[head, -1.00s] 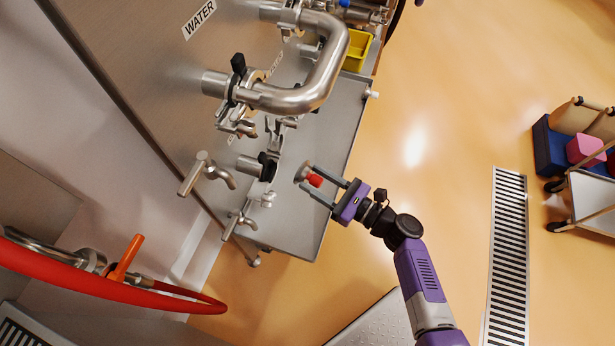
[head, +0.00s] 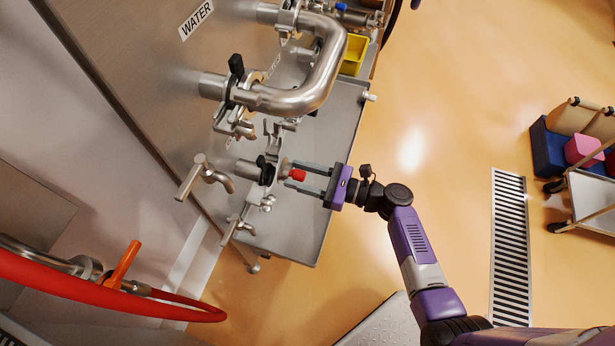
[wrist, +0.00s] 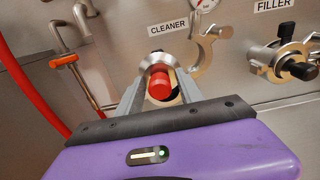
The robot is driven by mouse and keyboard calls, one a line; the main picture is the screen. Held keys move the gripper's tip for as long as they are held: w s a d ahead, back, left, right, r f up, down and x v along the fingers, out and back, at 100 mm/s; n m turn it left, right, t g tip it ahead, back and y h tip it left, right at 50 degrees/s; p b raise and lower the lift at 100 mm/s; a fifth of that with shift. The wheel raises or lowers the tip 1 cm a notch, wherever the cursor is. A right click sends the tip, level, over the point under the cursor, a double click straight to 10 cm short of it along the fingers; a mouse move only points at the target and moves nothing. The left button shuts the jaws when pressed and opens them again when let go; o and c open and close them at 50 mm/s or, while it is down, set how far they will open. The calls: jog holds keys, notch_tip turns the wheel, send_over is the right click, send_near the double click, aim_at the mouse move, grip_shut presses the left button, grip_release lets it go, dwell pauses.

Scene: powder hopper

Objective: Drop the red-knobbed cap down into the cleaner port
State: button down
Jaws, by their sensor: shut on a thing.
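The cap with its red knob (head: 298,174) is between the fingers of my gripper (head: 296,176), level with the cleaner port (head: 246,169) on the steel wall. In the wrist view the red knob (wrist: 159,88) faces me, with the cap's metal rim (wrist: 157,62) behind it under the CLEANER label. My gripper (wrist: 155,82) is shut on the cap. The port's mouth is mostly hidden behind the cap, so I cannot tell whether the cap touches it. An open clamp (wrist: 209,50) hangs at the port's right in the wrist view.
A bent steel pipe (head: 322,75) stands above the port. The filler port (wrist: 290,62) with a black handle is to the right in the wrist view. A small tap (head: 238,229) sits below.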

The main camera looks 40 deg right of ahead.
jog(key=shift+w+a+f+b, duration=0.45)
jog(key=shift+w+f+b, duration=0.25)
jog(key=shift+b, duration=0.1)
jog(key=shift+w+a+f+b, duration=0.45)
jog(key=shift+w+f+b, duration=0.1)
jog(key=shift+f+b, duration=0.25)
jog(key=shift+w+a+f+b, duration=0.45)
jog(key=shift+w+f+b, duration=0.2)
jog(key=shift+b, duration=0.15)
jog(key=shift+f+b, duration=0.3)
jog(key=shift+f, duration=0.2)
jog(key=c, duration=0.7)
grip_release()
jog(key=shift+v, duration=3.95)
